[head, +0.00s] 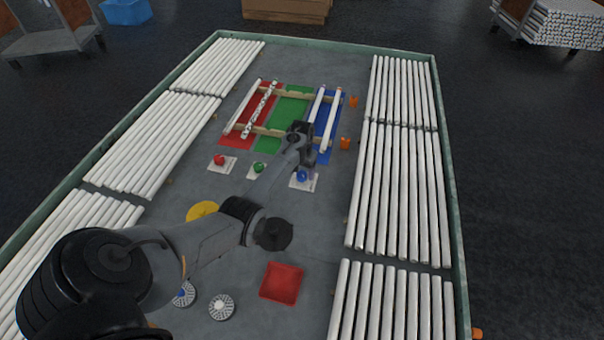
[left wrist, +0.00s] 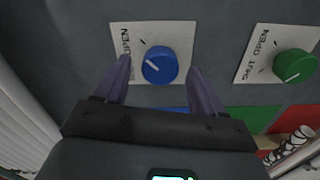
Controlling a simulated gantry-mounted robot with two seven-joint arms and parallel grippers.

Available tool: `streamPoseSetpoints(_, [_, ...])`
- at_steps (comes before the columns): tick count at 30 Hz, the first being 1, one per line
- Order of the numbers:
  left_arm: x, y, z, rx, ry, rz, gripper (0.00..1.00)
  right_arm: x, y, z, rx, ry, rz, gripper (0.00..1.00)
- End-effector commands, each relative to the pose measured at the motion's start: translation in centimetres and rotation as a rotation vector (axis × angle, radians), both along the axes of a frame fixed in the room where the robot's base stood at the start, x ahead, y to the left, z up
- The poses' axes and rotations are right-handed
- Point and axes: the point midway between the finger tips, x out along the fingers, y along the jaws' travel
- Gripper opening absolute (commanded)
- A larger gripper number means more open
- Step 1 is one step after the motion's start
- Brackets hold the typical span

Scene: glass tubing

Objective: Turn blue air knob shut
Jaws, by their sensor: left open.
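The blue air knob (head: 302,176) sits on a white plate on the bench, at the right of a row of three knobs. In the left wrist view the blue knob (left wrist: 160,65) has a white pointer line slanting to the upper left. OPEN is readable on its plate (left wrist: 152,32); the other word is hidden by a finger. My left gripper (head: 307,160) is above the knob, pointing down. In the wrist view its fingers (left wrist: 158,68) are open, one each side of the knob, with gaps showing. My right gripper is not in view.
A green knob (head: 258,167) and a red knob (head: 219,159) stand to the left on their own plates. Behind are coloured mats with white tubes on wooden rails (head: 270,131). White tubes line both sides of the bench. A red tray (head: 281,282) lies in front.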

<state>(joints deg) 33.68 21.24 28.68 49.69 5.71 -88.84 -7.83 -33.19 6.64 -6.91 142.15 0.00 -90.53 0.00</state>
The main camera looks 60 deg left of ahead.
Motion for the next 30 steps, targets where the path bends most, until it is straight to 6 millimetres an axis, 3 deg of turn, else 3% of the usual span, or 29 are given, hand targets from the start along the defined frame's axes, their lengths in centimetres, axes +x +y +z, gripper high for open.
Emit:
streamPoseSetpoints(13, [0.01, 0.03, -0.78, 0.001, -0.001, 0.0, 0.69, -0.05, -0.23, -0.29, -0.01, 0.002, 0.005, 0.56])
streamPoseSetpoints(24, [0.0, 0.02, -0.77, 0.0, 0.0, 0.0, 0.13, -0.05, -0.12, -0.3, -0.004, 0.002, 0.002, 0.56])
streamPoseSetpoints(30, [0.0, 0.01, -0.7, 0.0, 0.0, 0.012, 0.13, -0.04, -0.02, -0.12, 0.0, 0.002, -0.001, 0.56])
